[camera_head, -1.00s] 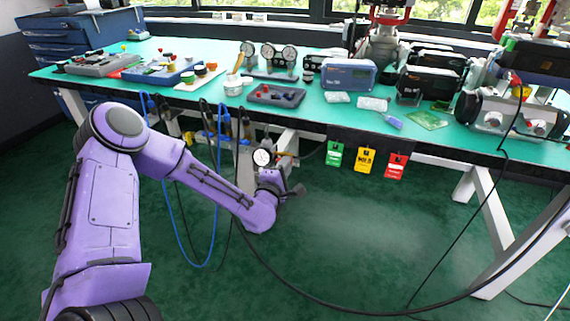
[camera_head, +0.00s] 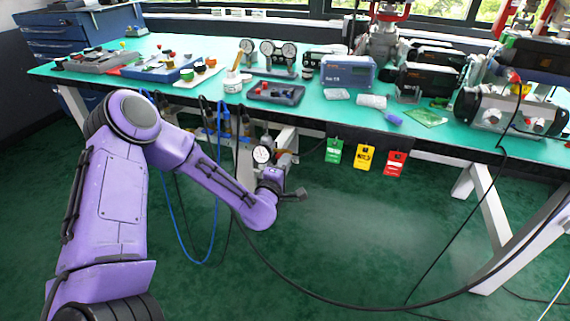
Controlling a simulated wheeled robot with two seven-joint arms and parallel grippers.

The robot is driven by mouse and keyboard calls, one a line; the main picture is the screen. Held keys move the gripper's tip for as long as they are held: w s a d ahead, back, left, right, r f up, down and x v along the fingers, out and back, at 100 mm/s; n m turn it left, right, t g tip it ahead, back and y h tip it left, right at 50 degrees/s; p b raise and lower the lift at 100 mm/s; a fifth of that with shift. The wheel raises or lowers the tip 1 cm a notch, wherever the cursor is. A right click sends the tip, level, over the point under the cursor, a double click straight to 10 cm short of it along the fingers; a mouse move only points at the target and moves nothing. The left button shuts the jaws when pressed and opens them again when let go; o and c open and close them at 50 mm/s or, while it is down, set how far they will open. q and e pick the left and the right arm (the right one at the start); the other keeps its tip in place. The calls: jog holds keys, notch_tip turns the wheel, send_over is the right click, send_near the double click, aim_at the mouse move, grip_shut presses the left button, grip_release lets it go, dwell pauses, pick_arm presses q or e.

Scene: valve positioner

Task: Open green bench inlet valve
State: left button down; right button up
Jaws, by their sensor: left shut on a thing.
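The green-topped bench (camera_head: 300,115) carries a round white pressure gauge (camera_head: 262,154) under its front edge. Beside the gauge is a small inlet valve (camera_head: 284,158), partly covered by my wrist. My left arm comes in from the left, and my left gripper (camera_head: 280,166) is at the valve, just right of and below the gauge. It is shut on the valve handle, which is mostly hidden, so its exact angle cannot be told. My right gripper is out of view.
Blue and black hoses hang below the bench near my left forearm. Green, yellow (camera_head: 365,157) and red tags hang from the front edge to the right. White bench legs (camera_head: 487,215) stand at right. The floor below is open, with a black cable crossing.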

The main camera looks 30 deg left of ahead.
pick_arm(q)
jog(key=c, duration=1.2)
grip_release()
jog(key=v, duration=1)
jog(key=shift+s, duration=0.3)
